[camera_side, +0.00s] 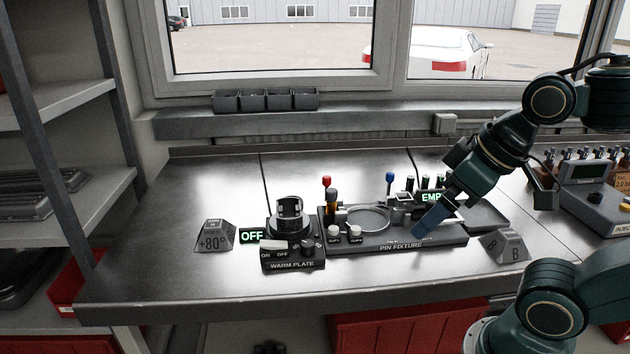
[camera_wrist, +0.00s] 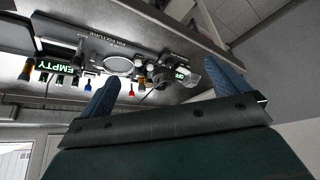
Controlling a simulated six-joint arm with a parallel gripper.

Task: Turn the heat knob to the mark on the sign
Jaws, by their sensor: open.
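The warm plate (camera_side: 291,262) stands on the bench left of the pin fixture, with an on/off switch at its front left. Its small dark heat knob (camera_side: 307,244) is at the front right; its pointer is too small to read. A dark cylindrical part (camera_side: 290,213) stands on the plate. The sign (camera_side: 215,238) to its left reads +80°. A green display (camera_side: 251,236) beside the plate reads OFF. My gripper (camera_side: 425,225) is over the right part of the pin fixture, right of and apart from the knob. In the wrist view its blue fingers (camera_wrist: 165,88) are wide apart with nothing between them.
The pin fixture (camera_side: 400,245) has a red-topped and a blue-topped lever and an EMPTY display. A second sign (camera_side: 504,246) marked B is at the right. Small bins (camera_side: 265,100) line the sill. The bench front is clear.

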